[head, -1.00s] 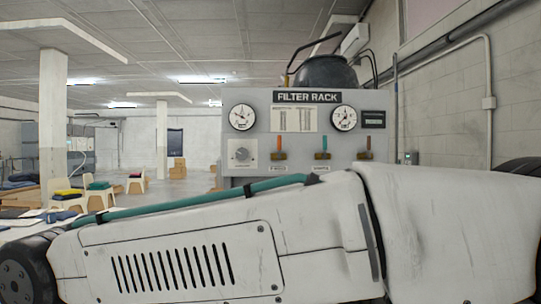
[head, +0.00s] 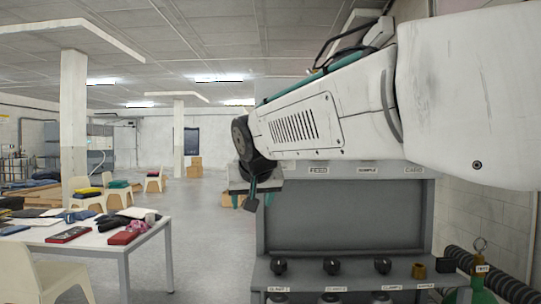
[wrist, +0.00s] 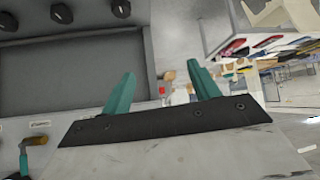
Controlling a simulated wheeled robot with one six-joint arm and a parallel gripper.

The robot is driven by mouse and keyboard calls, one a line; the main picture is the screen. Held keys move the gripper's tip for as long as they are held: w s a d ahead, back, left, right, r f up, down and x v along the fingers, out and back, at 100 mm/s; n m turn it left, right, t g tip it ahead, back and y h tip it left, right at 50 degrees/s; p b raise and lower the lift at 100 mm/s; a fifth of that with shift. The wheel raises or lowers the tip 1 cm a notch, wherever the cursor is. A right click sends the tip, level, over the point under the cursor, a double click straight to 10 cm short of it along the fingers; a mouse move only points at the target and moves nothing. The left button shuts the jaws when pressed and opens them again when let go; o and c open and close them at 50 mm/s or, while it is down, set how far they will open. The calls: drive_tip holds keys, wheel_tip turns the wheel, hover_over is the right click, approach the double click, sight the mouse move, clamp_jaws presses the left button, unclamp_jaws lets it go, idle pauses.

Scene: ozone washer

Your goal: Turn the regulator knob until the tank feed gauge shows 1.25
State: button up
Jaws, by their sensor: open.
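My gripper (head: 252,196) hangs at the left edge of the filter rack (head: 345,215) in the head view. In the wrist view its two teal fingers (wrist: 163,88) stand wide apart with nothing between them, so it is open and empty. My raised arm covers the rack's upper panel in the head view. The regulator knob and the tank feed gauge are hidden now, so the gauge reading cannot be seen. In the wrist view the rack's grey recess (wrist: 75,75) lies to the left of the fingers, apart from them.
Several black fittings, one of them here (head: 331,265), line the rack's lower shelf. A cluttered white table (head: 90,235) and a chair (head: 40,265) stand left. Open floor lies between table and rack.

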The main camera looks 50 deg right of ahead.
drive_tip(key=w+d+r+m+t+h, duration=0.2)
drive_tip(key=w+d+r+m+h, duration=0.15)
drive_tip(key=d+r, duration=0.95)
drive_tip(key=shift+h, duration=0.55)
drive_tip(key=x, duration=0.8)
drive_tip(key=shift+s+d+f, duration=0.15)
drive_tip(key=shift+s+d, duration=0.05)
drive_tip(key=shift+d, duration=0.15)
drive_tip(key=c, duration=1)
